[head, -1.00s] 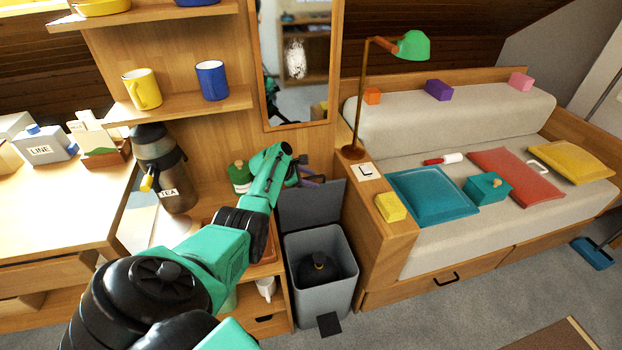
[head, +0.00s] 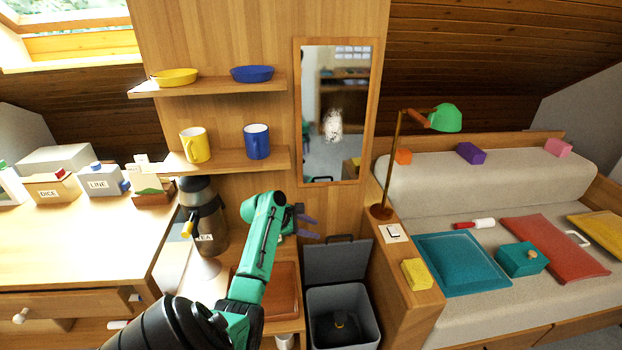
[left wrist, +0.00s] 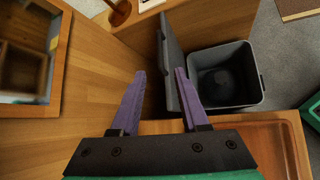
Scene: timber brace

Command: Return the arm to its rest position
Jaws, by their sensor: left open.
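My left arm comes up from the bottom of the head view. Its left gripper (head: 306,222) is in front of the wooden wall panel, above and to the left of the grey bin. In the left wrist view the two purple fingers of this gripper (left wrist: 162,92) are apart with nothing between them. My right gripper is not in either view.
The grey bin (head: 312,318) stands open with a dark object inside; its raised lid (left wrist: 172,75) is close by the fingers. A brown tray (head: 284,288) lies on the low shelf. A mirror (head: 338,110), shelves with mugs, and a dark flask (head: 207,215) stand around the arm.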

